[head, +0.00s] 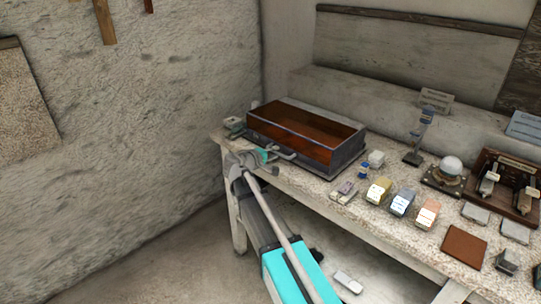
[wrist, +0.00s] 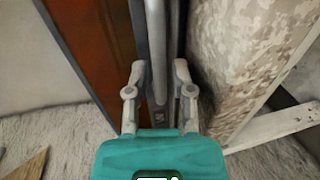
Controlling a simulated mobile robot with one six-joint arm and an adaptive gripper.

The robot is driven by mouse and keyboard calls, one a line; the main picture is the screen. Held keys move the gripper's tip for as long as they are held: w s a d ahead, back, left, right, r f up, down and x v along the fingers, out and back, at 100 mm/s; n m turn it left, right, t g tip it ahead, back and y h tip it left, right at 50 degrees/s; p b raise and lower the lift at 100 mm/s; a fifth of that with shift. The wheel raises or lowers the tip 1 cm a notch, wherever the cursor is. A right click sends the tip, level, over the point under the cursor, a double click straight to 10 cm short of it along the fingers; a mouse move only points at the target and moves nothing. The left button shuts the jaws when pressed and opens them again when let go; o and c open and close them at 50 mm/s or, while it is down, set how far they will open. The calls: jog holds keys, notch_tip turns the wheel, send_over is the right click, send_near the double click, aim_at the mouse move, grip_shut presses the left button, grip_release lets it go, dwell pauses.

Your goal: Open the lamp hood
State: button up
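The lamp hood appears to be the long box with a dark grey frame and a glossy red-brown top (head: 300,122) at the back left of the table. Its lid looks closed. A grey bar handle (head: 285,152) runs along its front side. My gripper (head: 272,153) is at the front left of the box, beside this handle. In the wrist view my gripper (wrist: 159,72) has its two fingers apart, with the grey bar (wrist: 157,40) between them. Gaps show beside the bar, and I see no clear grip. The red-brown panel (wrist: 90,40) lies left of the bar.
The speckled table (head: 330,205) carries several small coloured blocks, a white sphere on a stand (head: 452,165), a brown tile (head: 464,246) and a wooden rack (head: 505,185) to the right. A rough wall (head: 130,130) stands at the left.

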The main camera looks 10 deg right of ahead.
jog(key=shift+w+d+f, duration=0.1)
jog(key=shift+w+d, duration=0.2)
jog(key=shift+d, duration=0.05)
grip_shut()
